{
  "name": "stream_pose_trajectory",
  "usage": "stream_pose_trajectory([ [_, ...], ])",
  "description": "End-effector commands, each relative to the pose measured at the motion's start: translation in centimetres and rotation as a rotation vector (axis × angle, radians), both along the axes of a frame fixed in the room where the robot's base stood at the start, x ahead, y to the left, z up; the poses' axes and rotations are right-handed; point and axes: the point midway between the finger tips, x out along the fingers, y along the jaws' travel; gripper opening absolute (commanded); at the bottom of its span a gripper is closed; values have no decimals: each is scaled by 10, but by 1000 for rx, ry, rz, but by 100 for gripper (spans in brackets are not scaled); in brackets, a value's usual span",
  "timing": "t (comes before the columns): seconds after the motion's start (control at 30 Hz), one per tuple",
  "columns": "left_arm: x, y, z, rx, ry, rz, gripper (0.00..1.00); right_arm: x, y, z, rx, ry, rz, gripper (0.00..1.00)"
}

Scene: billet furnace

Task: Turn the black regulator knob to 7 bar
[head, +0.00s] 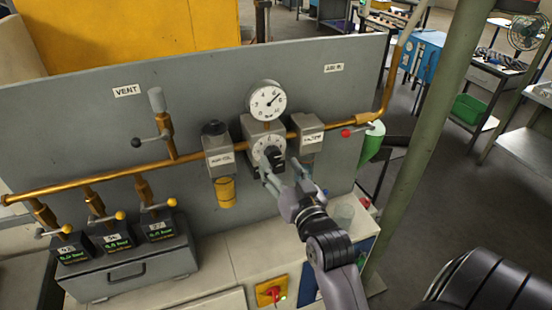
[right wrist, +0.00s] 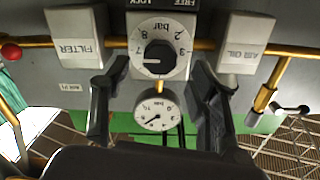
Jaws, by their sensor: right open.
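The black regulator knob (head: 276,158) sits on a white dial plate (head: 259,152) on a grey block, below a round pressure gauge (head: 267,101). In the right wrist view, which is upside down, the knob (right wrist: 160,57) has a white mark pointing left, close to the 7 on its dial. The gauge (right wrist: 155,109) has its needle pointing to the upper right in the head view. My right gripper (head: 283,176) is open in front of the knob. Its fingers (right wrist: 153,82) stand apart on either side, with no visible contact. My left gripper is out of view.
A brass pipe (head: 100,178) with several valves runs across the grey panel. A red-knobbed valve (head: 346,132) is at right.

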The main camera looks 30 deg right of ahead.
Motion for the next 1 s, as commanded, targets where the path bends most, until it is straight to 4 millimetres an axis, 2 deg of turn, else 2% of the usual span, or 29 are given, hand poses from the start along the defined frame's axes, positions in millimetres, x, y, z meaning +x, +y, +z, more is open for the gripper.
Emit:
stream_pose_trajectory([
  [0.1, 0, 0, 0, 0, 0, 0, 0, -15, 4, -1, 0, 2, 0, 54],
  [0.27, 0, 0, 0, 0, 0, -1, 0, -25, 6, 0, 0, -1, 0, 54],
  [0.83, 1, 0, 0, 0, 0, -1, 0, -25, 6, -1, 0, 1, 0, 54],
  [0.93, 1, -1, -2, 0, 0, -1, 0, -20, 9, -18, 4, 28, 11, 54],
  [1.0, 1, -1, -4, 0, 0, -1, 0, -13, 15, -45, 9, 72, 29, 54],
])
